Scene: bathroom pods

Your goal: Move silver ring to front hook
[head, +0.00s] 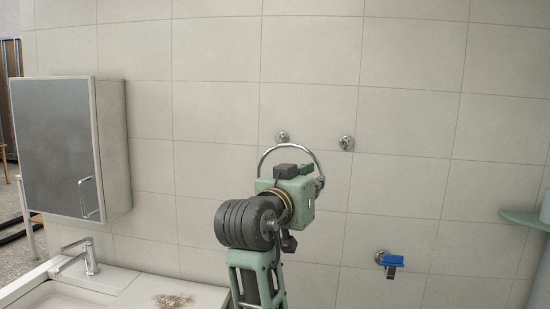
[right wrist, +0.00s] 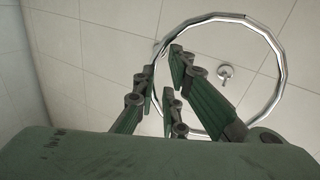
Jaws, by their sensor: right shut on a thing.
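The silver ring (head: 292,145) is a large chrome hoop raised in front of the tiled wall. My right gripper (head: 296,171) is shut on it, and the ring arches above the gripper in the head view. In the right wrist view the ring (right wrist: 283,62) shows as a nearly full circle, its left side by my fingertips (right wrist: 165,75). Two chrome hooks, a left one (head: 282,137) and a right one (head: 346,142), are on the wall behind. One hook (right wrist: 225,71) shows through the ring in the wrist view. I cannot tell which is the front hook. The exact grip contact is partly hidden.
A wall cabinet (head: 55,145) hangs at the left above a sink with a faucet (head: 88,256). A lower wall fitting with a blue piece (head: 392,261) is at the lower right. A green shelf (head: 525,218) is at the right edge. The wall around the hooks is clear.

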